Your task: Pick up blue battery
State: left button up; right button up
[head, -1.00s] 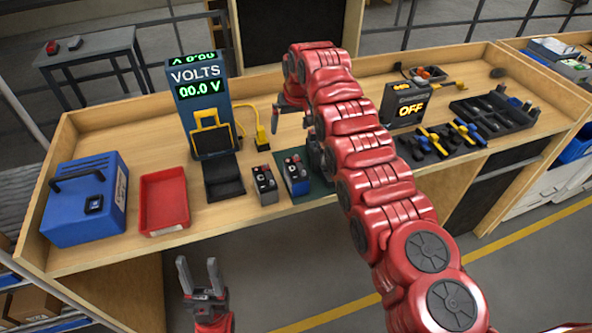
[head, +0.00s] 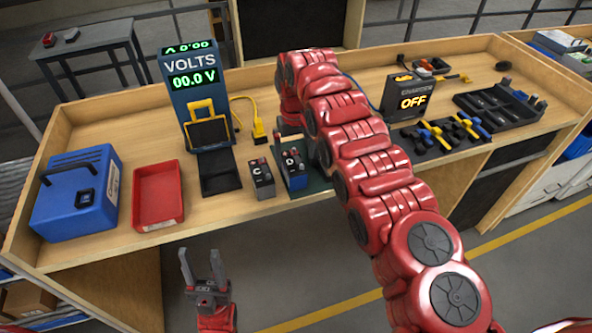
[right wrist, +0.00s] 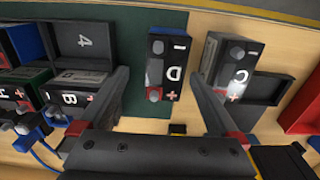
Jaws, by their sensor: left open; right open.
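The blue battery (head: 297,178), marked D on its black top, stands upright on a dark green mat on the bench. In the right wrist view the D battery (right wrist: 168,72) is seen from above, between the fingers of my right gripper (right wrist: 158,76). Those fingers are open, one on each side; whether either touches it I cannot tell. In the head view my right arm partly hides this gripper. A grey battery (head: 262,180) marked C stands just left of the blue one. My left gripper (head: 199,252) is open and empty in front of the bench.
A black charger (head: 410,97) reading OFF, a volt meter (head: 190,85), a red tray (head: 158,194) and a blue box (head: 78,192) stand on the bench. In the right wrist view a B battery (right wrist: 72,100) is close outside the left finger.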

aim_at(293, 162)
jog(key=shift+f, duration=0.6)
jog(key=f, duration=0.2)
jog(key=s+f+p, duration=0.1)
jog(key=shift+a+f, duration=0.25)
jog(key=shift+f, duration=0.35)
jog(key=shift+w+f, duration=0.15)
jog(key=shift+w, duration=0.1)
jog(key=shift+s, duration=0.1)
jog(key=c, duration=0.7)
grip_shut()
